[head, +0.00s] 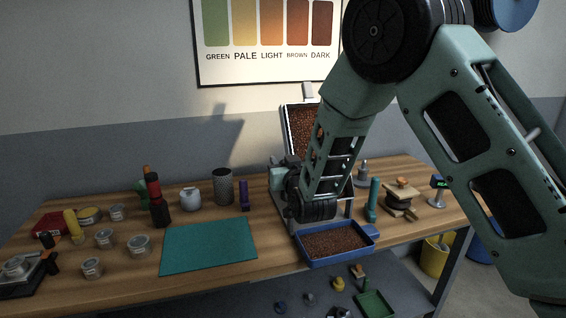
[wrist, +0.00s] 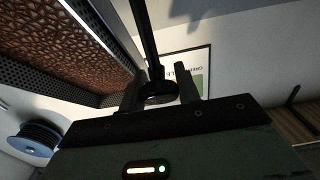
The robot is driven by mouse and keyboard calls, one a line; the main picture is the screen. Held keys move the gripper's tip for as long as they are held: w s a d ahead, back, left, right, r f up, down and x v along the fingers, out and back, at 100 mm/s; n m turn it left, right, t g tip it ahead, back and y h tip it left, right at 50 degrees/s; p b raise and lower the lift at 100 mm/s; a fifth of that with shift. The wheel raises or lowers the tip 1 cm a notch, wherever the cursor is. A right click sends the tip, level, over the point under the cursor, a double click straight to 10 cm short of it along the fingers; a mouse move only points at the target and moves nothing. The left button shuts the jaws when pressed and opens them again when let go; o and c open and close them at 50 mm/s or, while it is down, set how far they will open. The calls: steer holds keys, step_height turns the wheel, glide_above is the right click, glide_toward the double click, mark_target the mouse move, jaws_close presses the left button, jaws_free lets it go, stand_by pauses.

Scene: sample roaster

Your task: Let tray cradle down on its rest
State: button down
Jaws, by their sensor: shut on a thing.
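The tray cradle (head: 287,131) is tipped up nearly upright at the back of the bench, with a bed of brown beans on its face. In the wrist view a perforated dark metal edge (wrist: 110,85) and brown beans fill the upper left, close to my gripper. My gripper (wrist: 159,90) is shut on a dark round knob or handle (wrist: 158,87) at the end of a dark rod. In the head view my arm hides the fingertips and the lower part of the cradle. The rest is not clearly visible.
A blue tray (head: 311,262) of brown beans sits at the bench's front edge, below my wrist. A teal mat (head: 208,245) lies left of it. A dark perforated cup (head: 222,186), a purple tool (head: 244,195) and a teal bottle (head: 373,200) stand nearby.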

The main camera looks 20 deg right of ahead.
steer(key=shift+w, duration=0.15)
steer(key=w+f+g+p, duration=0.5)
steer(key=w+g+p, duration=0.6)
steer(key=p, duration=0.3)
steer(key=shift+g+p, duration=0.3)
steer(key=shift+g, duration=0.1)
stand_by(0.7)
steer(key=shift+f, duration=0.2)
stand_by(0.3)
steer(key=c, duration=1.3)
jaws_free()
steer(key=shift+w+f, duration=0.15)
